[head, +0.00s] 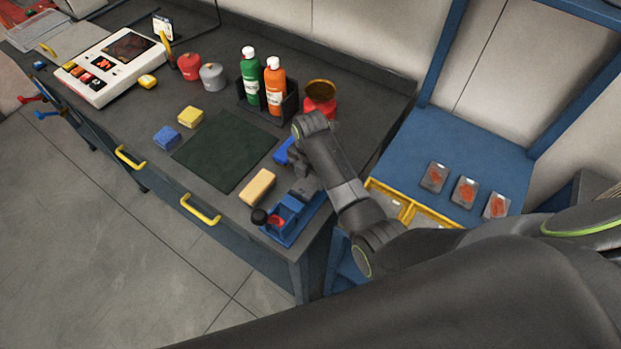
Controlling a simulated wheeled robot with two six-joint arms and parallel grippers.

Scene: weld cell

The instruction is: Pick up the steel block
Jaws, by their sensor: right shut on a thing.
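My right gripper (301,172) reaches down over the right front part of the dark workbench, its jaws small and partly hidden by my own arm. It is shut on a grey piece that appears to be the steel block (307,188). The block sits at or just above the blue vise (287,213); whether it touches the vise cannot be told. The vise has a dark round knob at its front left. My left gripper is not in view.
A tan block (258,187) lies close left of the vise, beside a dark green mat (225,150). Blue (167,137) and yellow (190,117) blocks lie left of it. Bottles (274,88) and a red tin (320,104) stand behind. A blue cart (480,150) stands right.

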